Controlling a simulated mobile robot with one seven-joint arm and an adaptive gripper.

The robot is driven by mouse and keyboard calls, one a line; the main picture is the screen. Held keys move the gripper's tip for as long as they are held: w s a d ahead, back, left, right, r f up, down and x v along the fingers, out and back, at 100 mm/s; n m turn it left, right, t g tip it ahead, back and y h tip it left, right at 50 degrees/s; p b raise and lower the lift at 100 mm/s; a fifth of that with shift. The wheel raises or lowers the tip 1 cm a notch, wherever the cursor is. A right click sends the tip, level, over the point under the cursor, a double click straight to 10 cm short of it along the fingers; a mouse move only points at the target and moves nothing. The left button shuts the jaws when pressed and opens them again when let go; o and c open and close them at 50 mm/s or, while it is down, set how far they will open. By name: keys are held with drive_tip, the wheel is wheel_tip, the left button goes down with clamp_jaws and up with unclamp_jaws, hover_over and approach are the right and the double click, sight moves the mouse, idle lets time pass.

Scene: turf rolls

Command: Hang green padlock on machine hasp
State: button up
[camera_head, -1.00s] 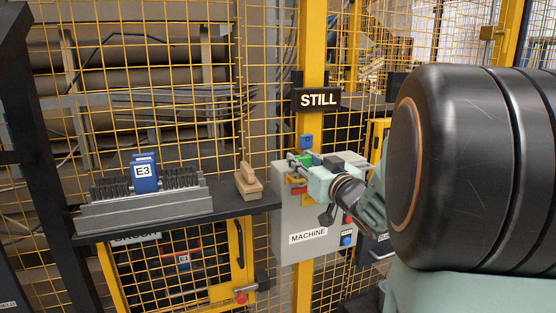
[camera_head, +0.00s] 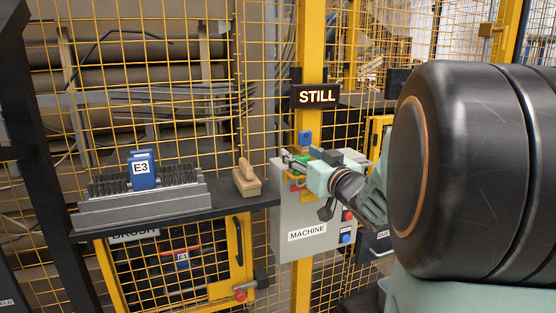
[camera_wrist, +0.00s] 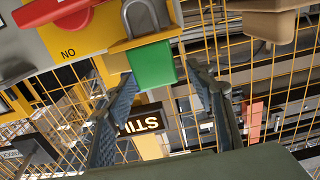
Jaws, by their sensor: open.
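The green padlock (camera_wrist: 152,66) is near the top middle of the wrist view, its grey shackle upward against the yellow plate (camera_wrist: 100,45) beside a red handle (camera_wrist: 62,14). Whether the shackle passes through the hasp cannot be told. My gripper (camera_wrist: 163,75) is open, its two fingertips on either side of the padlock's body with visible gaps. In the head view my gripper (camera_head: 292,160) is at the upper front of the grey MACHINE box (camera_head: 290,248). The green padlock (camera_head: 299,158) shows only as a small patch there, mostly hidden by my gripper.
Yellow mesh fencing stands behind. A lit STILL sign (camera_head: 317,97) is above the box.

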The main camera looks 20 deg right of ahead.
wheel_tip(320, 180, up, 9)
drive_tip(key=shift+f, duration=0.1)
idle(0.4)
